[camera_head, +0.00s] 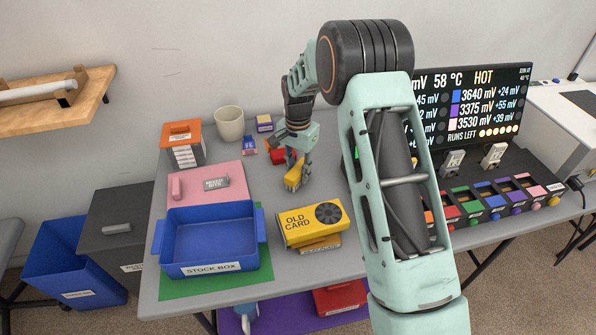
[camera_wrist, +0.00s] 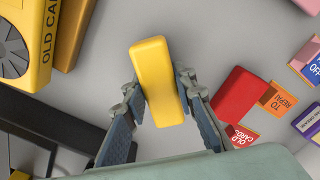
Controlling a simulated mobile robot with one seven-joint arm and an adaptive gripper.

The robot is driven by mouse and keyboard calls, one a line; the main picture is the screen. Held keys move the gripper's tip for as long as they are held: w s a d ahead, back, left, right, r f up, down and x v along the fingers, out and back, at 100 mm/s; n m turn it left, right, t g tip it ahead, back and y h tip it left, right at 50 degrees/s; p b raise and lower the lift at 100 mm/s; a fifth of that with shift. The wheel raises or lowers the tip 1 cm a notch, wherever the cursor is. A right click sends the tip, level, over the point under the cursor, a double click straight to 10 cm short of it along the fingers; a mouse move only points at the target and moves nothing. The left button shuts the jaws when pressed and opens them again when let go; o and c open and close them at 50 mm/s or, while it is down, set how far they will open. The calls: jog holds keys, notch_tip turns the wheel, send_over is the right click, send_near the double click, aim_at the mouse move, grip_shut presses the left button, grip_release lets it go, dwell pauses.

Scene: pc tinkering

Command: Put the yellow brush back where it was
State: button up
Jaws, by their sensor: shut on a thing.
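The yellow brush (camera_head: 293,178) is between the fingers of my gripper (camera_head: 297,163), over the middle of the grey table. In the wrist view it appears as a plain yellow block (camera_wrist: 156,75), with one finger of my gripper (camera_wrist: 158,92) against each long side. The gripper is shut on it. I cannot tell whether the brush touches the table or hangs just above it. Its underside is hidden.
A red object (camera_wrist: 236,95) with small labels lies close to the gripper. The yellow OLD CARD box (camera_head: 305,222) and blue stock box (camera_head: 210,240) stand nearer the front.

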aim_at(298, 168)
jog(key=shift+f+b, duration=0.3)
jog(key=shift+f, duration=0.15)
jog(key=o, duration=0.7)
jog(key=shift+o, duration=0.2)
jog(key=o, duration=0.5)
jog(key=shift+r, duration=0.1)
jog(key=shift+r+p, duration=2.45)
jog(key=shift+r, duration=1.5)
